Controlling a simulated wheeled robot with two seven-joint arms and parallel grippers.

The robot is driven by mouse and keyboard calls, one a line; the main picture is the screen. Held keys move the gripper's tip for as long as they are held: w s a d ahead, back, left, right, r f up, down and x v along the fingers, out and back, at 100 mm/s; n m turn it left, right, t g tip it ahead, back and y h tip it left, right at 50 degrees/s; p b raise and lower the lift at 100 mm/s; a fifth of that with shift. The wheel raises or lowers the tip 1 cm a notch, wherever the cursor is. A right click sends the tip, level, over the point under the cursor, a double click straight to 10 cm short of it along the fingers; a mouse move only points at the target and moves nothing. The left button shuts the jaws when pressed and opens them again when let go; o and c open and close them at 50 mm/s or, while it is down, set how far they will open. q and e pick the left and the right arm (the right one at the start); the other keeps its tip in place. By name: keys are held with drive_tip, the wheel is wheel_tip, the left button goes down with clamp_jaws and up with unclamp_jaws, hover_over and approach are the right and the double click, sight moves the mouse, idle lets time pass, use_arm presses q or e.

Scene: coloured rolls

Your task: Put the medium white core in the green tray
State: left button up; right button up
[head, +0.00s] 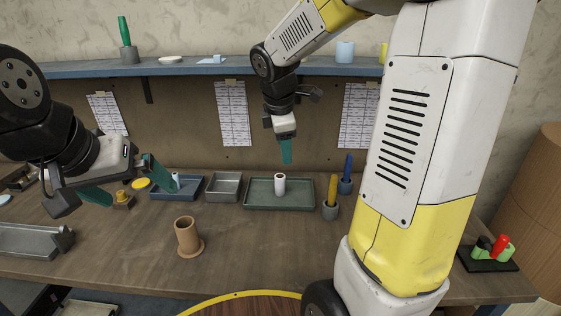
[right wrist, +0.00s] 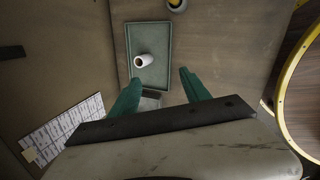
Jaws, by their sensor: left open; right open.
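A white core (head: 280,186) stands upright in the green tray (head: 256,195), near its middle. In the right wrist view the white core (right wrist: 144,61) shows its open end, with the green tray (right wrist: 150,30) around it. My right gripper (head: 286,160) is above and behind the tray, pointing down; its two fingers are apart with nothing between them in the right wrist view (right wrist: 160,84). My left gripper (head: 141,196) is open and empty in front of the blue tray (head: 192,190). A smaller white core (head: 175,180) is in the blue tray, partly beside my left finger.
A grey tray (head: 224,188) lies between the blue and green trays. Yellow (head: 332,190) and blue (head: 347,168) rolls stand in holders to the right. A brown core (head: 187,236) stands in front. A black base with coloured pieces (head: 490,262) is far right.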

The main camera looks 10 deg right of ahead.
drive_tip(key=s+a+r+m+t+y, duration=0.1)
drive_tip(key=s+r+m+y, duration=0.1)
drive_tip(key=s+m, duration=0.6)
drive_tip(key=s+a+r+m+t+y, duration=0.1)
drive_tip(key=s+r+m+y, duration=0.1)
drive_tip(key=s+m, duration=0.6)
drive_tip(key=s+r, duration=0.1)
drive_tip(key=s, duration=0.2)
drive_tip(key=shift+a+m+t, duration=0.25)
drive_tip(key=shift+m+t, duration=0.05)
drive_tip(key=shift+m, duration=0.1)
drive_tip(key=shift+s, duration=0.1)
